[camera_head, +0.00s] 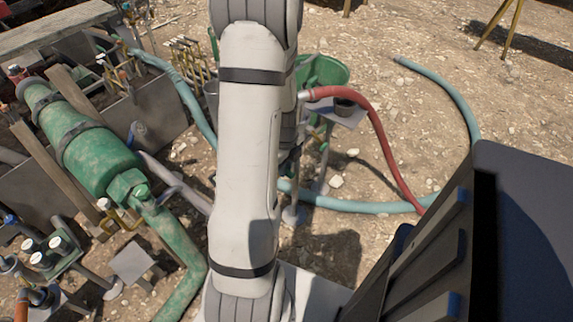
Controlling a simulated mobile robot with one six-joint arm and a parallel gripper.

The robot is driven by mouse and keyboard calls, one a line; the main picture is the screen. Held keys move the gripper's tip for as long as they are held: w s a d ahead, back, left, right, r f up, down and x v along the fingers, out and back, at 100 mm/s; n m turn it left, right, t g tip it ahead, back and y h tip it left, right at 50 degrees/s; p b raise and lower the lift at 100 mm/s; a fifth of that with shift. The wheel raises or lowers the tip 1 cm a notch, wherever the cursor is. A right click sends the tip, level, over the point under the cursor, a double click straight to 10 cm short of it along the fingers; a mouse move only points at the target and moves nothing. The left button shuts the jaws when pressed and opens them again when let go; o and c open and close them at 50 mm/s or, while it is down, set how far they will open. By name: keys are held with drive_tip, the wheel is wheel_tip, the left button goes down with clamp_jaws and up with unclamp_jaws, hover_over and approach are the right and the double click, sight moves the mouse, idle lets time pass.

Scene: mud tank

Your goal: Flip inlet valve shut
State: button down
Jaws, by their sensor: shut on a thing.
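I cannot tell for sure which fitting is the inlet valve. A green pump body (95,150) lies at the left, with a green pipe (180,250) running down from it. A small yellow valve handle (118,220) sits beside the pump's lower end. A red hose (375,125) with a pale end fitting (305,95) meets a small stand beside a green funnel-like tub (325,75). My white arm covers the middle of the view. My gripper does not show; it is hidden behind the arm or out of frame.
Several white-capped fittings (57,243) stand at the lower left. A pale blue hose (350,207) loops over the stony ground. A row of yellow-handled tools (190,60) and a grey trough (150,115) stand at the upper left. The ground at the upper right is mostly clear.

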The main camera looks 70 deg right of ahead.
drive_tip(key=c, duration=1.3)
unclamp_jaws()
drive_tip(key=shift+s+a, duration=0.1)
drive_tip(key=shift+s, duration=0.1)
wheel_tip(320, 180, up, 8)
drive_tip(key=shift+f+p, duration=0.15)
drive_tip(key=shift+p, duration=0.95)
